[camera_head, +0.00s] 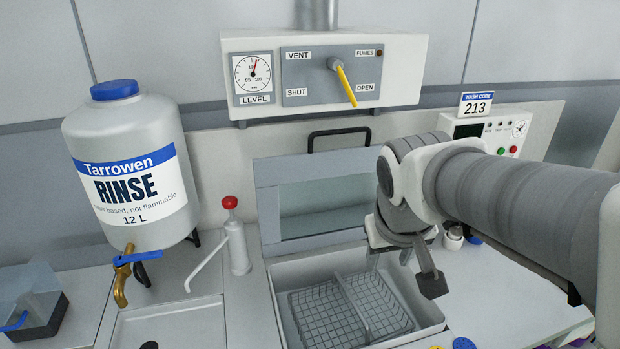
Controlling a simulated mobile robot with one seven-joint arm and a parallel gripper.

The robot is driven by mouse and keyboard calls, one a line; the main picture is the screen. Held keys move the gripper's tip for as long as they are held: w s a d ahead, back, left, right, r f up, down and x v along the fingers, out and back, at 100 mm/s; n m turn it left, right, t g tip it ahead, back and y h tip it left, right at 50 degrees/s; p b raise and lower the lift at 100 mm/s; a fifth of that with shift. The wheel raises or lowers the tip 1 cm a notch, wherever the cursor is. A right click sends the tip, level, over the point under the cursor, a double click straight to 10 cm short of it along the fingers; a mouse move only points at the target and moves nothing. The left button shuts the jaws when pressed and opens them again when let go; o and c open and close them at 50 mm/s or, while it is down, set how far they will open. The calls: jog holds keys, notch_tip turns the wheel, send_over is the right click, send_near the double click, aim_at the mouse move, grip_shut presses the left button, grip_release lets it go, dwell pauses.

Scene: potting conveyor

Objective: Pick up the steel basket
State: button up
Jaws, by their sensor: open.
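The steel basket (315,312) is a wire-mesh basket with a raised bar or divider running across its middle. It sits down inside a grey open tank (284,272) at the lower centre. The tank's framed lid (267,207) with a clear window stands raised behind it. My gripper (402,264) hangs from the right, above the right rear part of the tank, apart from the basket. It is open, and I see nothing in it. My arm hides part of the tank's back right edge.
A rinse container (128,175) with a brass tap and a red-topped pump bottle (236,245) stand left. A control panel (490,128) marked 213 is right. White counter (490,300) lies right.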

jog(key=n+g+b, duration=0.1)
jog(key=g+b, duration=0.1)
jog(key=b, duration=0.3)
send_near(351, 300)
jog(key=b+x, duration=0.3)
jog(key=x, duration=0.4)
jog(key=shift+w+d+f, duration=0.1)
jog(key=shift+d+f, duration=0.05)
jog(key=shift+f, duration=0.25)
jog(key=shift+w+b+x, duration=0.25)
jog(key=shift+b+x, duration=0.3)
jog(key=shift+x, duration=0.95)
jog(key=shift+w+b+x, duration=0.2)
jog(key=shift+b+x, duration=0.3)
jog(key=shift+x, duration=1)
jog(key=shift+r, duration=0.15)
grip_shut()
